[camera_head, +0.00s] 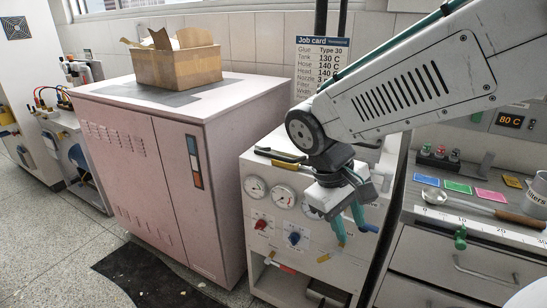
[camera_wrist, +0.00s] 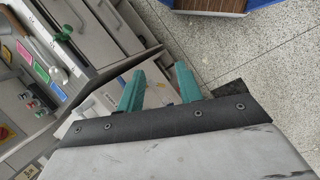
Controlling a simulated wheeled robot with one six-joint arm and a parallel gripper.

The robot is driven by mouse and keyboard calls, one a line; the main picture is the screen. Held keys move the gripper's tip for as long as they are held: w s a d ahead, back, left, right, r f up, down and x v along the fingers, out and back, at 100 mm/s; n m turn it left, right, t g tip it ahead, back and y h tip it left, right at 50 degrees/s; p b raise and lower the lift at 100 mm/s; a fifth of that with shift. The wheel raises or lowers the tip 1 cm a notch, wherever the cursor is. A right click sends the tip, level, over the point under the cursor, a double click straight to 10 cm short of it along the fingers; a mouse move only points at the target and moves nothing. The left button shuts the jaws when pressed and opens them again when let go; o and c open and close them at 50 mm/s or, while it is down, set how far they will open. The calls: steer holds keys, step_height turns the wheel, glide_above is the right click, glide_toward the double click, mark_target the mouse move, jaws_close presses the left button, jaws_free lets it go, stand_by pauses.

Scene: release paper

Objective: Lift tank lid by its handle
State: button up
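My gripper (camera_head: 350,230) hangs from my arm in front of the right part of the gauge unit (camera_head: 262,222), its teal fingers pointing down. In the wrist view my gripper (camera_wrist: 159,72) has its two fingers apart, with nothing held between them. The gauge unit is a pale box with round dials, a red knob and a blue knob. Dark and olive bars (camera_head: 281,158) lie along its top left edge. My arm covers much of the unit's top. I cannot make out a tank lid or its handle for certain.
A pink cabinet (camera_head: 165,168) with an open cardboard box (camera_head: 176,62) on top stands left of the unit. A grey drawer bench (camera_head: 465,262) with coloured tags stands to the right. A dark mat (camera_head: 150,278) lies on the speckled floor, which is otherwise mostly clear at left.

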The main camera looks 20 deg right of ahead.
steer(key=w+d+f+n+t+h, duration=0.1)
steer(key=w+f+n+h, duration=0.3)
steer(key=w, duration=0.6)
steer(key=n+t+h, duration=0.2)
steer(key=t+h, duration=0.2)
steer(key=t, duration=0.8)
glide_toward(272, 157)
steer(key=r+x, duration=0.1)
steer(key=x, duration=0.7)
steer(key=f+x, duration=0.1)
steer(key=x, duration=0.2)
jaws_close()
